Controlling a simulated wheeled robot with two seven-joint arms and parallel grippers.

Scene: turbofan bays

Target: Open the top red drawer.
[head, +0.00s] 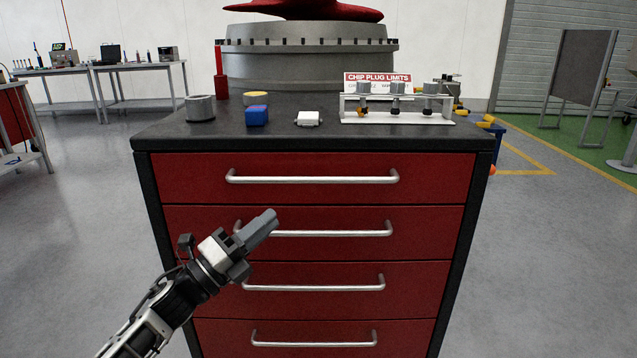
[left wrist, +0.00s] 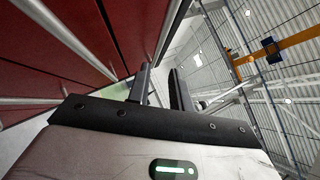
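The top red drawer (head: 435,177) is the uppermost of several in a black-framed cabinet and sits flush with its front. Its silver bar handle (head: 312,179) runs level across the middle. My left gripper (head: 268,222) shows in front of the second drawer, below the left part of the top handle, pointing up and right. It is apart from the top handle. In the left wrist view its two fingers (left wrist: 160,80) stand apart with an empty gap between them. My right gripper is in neither view.
Lower red drawers with silver handles (head: 318,233) are flush too. On the dark cabinet top (head: 270,140) stand a grey cylinder (head: 200,108), a blue block (head: 257,115), a white piece (head: 308,118) and a white plug rack (head: 397,117).

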